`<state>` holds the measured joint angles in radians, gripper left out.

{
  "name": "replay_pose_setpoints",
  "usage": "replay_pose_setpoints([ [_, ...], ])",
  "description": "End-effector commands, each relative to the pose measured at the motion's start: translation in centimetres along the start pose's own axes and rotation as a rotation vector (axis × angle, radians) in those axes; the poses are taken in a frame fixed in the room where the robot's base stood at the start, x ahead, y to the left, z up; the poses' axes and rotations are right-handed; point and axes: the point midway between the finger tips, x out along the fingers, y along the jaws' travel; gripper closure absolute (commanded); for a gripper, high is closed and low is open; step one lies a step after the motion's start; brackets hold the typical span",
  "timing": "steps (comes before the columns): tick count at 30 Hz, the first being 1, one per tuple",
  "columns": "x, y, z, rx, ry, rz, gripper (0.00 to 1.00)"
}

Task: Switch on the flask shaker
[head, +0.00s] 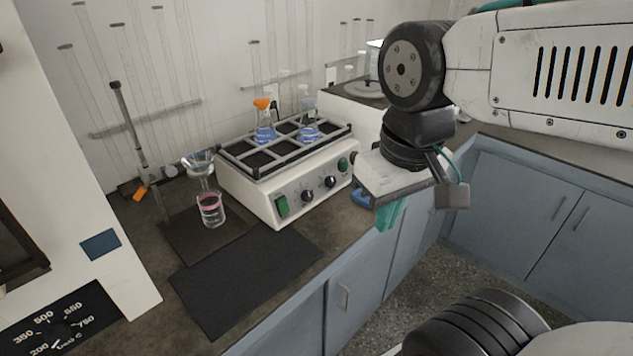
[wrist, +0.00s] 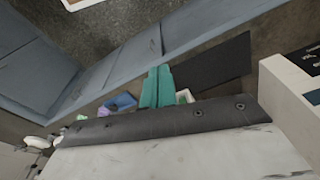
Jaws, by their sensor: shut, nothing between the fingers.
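The flask shaker (head: 252,190) is a white box on the counter with a dark gridded tray on top. Its front panel has a green rocker switch (head: 281,206) at the left, two black knobs (head: 307,195) and a round green button (head: 342,164) at the right. Two flasks with blue liquid (head: 265,133) stand in the tray. My gripper (head: 388,215), with teal fingers, is shut and empty, to the right of the shaker and apart from the switch. In the wrist view the shut fingers (wrist: 154,88) point towards the counter edge; the switch cannot be made out there.
A dark mat (head: 245,275) lies before the shaker; it also shows in the wrist view (wrist: 210,65). A beaker with pink liquid (head: 210,210) stands left under a funnel. A blue item (head: 361,198) lies near my gripper. Blue cabinets (head: 520,205) are at right, with open floor before them.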

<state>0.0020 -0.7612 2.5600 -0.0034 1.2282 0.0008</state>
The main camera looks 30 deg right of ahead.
Motion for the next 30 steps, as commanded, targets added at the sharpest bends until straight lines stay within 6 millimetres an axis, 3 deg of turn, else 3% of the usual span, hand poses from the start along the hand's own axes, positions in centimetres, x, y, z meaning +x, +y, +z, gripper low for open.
replay_pose_setpoints([
  [14, 0.2, -0.1, -0.6, 0.027, 0.004, -0.007, 1.0],
  [17, 0.9, -0.5, -2.7, 0.122, 0.018, -0.03, 1.0],
  [20, 2.3, -1.0, -6.2, 0.296, 0.041, -0.07, 1.0],
  [24, 5.1, -1.4, -12.0, 0.612, 0.077, -0.14, 1.0],
  [30, 9.5, -1.2, -18.5, 1.016, 0.114, -0.219, 1.0],
])
